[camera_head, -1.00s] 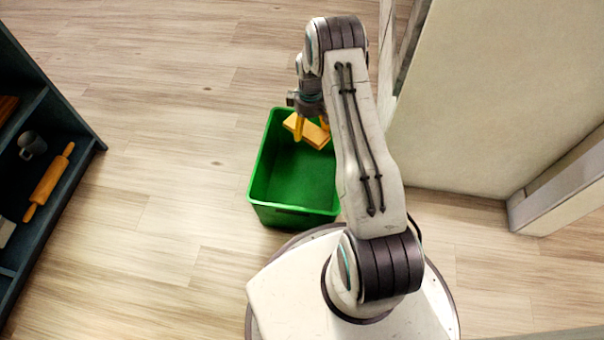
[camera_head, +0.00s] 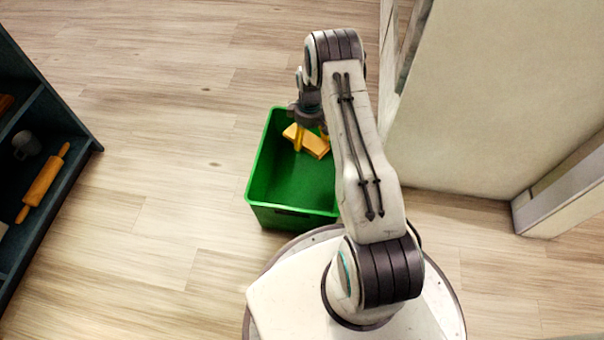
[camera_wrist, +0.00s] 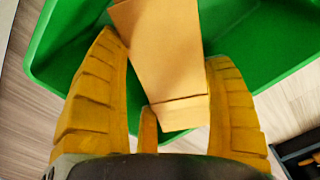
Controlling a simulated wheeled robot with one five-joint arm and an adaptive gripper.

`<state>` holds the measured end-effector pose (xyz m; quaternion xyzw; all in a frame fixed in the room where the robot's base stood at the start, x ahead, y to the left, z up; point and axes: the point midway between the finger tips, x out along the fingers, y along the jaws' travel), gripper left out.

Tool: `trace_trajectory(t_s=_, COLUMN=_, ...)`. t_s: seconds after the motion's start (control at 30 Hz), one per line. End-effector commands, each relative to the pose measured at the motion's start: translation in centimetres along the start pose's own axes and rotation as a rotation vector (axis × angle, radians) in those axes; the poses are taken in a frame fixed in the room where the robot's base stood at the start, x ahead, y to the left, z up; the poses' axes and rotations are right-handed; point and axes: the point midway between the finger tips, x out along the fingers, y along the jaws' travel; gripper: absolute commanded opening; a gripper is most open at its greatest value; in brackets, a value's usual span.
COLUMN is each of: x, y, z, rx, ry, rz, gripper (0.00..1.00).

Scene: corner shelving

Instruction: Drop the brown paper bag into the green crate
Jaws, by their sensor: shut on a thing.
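The brown paper bag (camera_head: 315,143) is held by my gripper (camera_head: 311,137) over the far part of the green crate (camera_head: 290,190). In the wrist view the bag (camera_wrist: 162,50) sits between the two yellow fingers of my gripper (camera_wrist: 168,95), with the crate (camera_wrist: 260,40) behind and below it. The fingers are shut on the bag. The bag appears within the crate's outline; its exact height against the rim is hard to tell. My arm hides the crate's right side. The crate's visible floor is bare green.
A dark shelf unit (camera_head: 70,125) stands at the left with a rolling pin (camera_head: 43,183) and a grey mug (camera_head: 27,145). A pale wall panel (camera_head: 480,100) stands to the right of my arm. Wooden floor (camera_head: 170,180) lies clear between shelf and crate.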

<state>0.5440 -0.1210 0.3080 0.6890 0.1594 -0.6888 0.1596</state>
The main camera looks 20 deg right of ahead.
Motion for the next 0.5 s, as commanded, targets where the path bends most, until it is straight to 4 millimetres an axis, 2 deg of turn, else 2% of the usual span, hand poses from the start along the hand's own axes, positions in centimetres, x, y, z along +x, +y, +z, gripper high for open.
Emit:
trace_trajectory(t_s=0.03, x=-0.01, y=0.00, z=0.00, rx=0.000, ry=0.000, rz=0.000, gripper=0.80)
trace_trajectory(t_s=0.27, x=-0.02, y=-0.01, z=0.01, rx=0.000, ry=0.000, rz=0.000, gripper=1.00)
trace_trajectory(t_s=0.5, x=-0.06, y=-0.01, z=0.01, rx=0.000, ry=0.000, rz=0.000, gripper=1.00)
